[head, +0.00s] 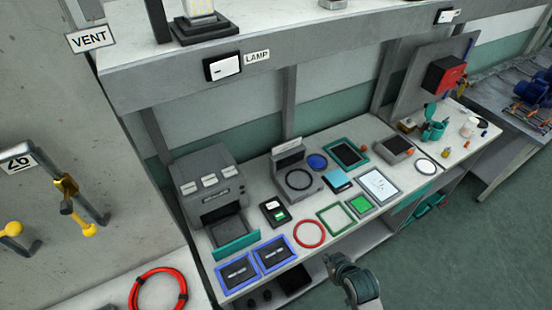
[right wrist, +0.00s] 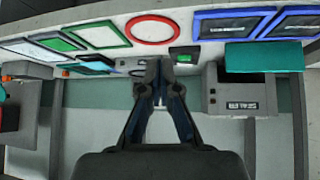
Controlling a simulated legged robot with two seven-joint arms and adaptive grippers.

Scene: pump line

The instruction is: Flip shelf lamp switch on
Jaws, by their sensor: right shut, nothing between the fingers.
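The lamp switch (head: 222,67) is a white rocker in a black frame on the front edge of the upper shelf, beside a LAMP label (head: 257,56). I cannot tell its rocker position for sure. On the shelf above stands a lamp-like block with a pale upright part (head: 199,9) on a black base. My right arm shows at the bottom of the head view, well below and right of the switch. My right gripper (right wrist: 155,68) is shut and empty in the right wrist view, with the workbench beyond it. The switch is not visible there. My left gripper is not in view.
The workbench below the shelf holds a grey printer-like machine (head: 212,187), blue-framed panels (head: 238,272), a red ring (head: 309,234) and several small devices. A second switch (head: 447,15) sits farther right on the shelf edge. A VENT sign (head: 89,38) is at left.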

